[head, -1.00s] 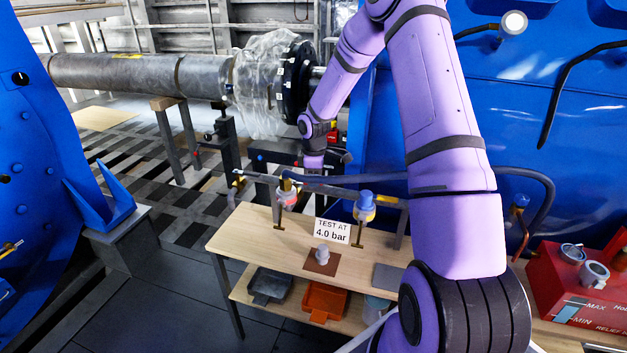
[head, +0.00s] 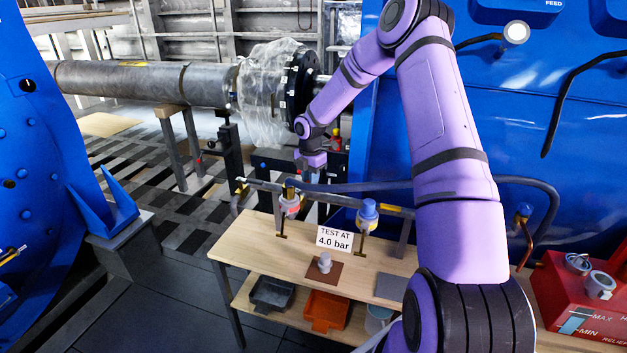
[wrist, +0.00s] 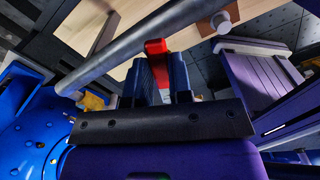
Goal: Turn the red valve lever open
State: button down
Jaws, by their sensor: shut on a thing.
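The red valve lever (wrist: 157,48) shows in the wrist view between the two dark blue fingers of my gripper (wrist: 160,66). My gripper is shut on it; the fingers hide the lever's lower part. The grey pipe (wrist: 125,55) runs diagonally just beside the lever. In the head view my gripper (head: 307,174) is low behind the pipe rail (head: 340,192), to the left of the blue machine wall. There the lever and the fingertips are too small and covered to make out.
A wooden bench (head: 262,243) with a "TEST AT 4.0 bar" sign (head: 334,237) stands below the rail. Two capped fittings, one red-and-white (head: 289,207) and one blue (head: 367,214), hang on the rail. A red box (head: 585,305) stands at right.

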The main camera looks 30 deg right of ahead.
jog(key=shift+w+a+n, duration=0.25)
jog(key=shift+w+n, duration=0.3)
jog(key=shift+n, duration=0.55)
jog(key=shift+w+a+n, duration=0.25)
jog(key=shift+w+n, duration=0.25)
jog(key=shift+n, duration=0.6)
jog(key=c, duration=1)
grip_release()
notch_tip(320, 180, up, 11)
jog(key=shift+f, duration=0.1)
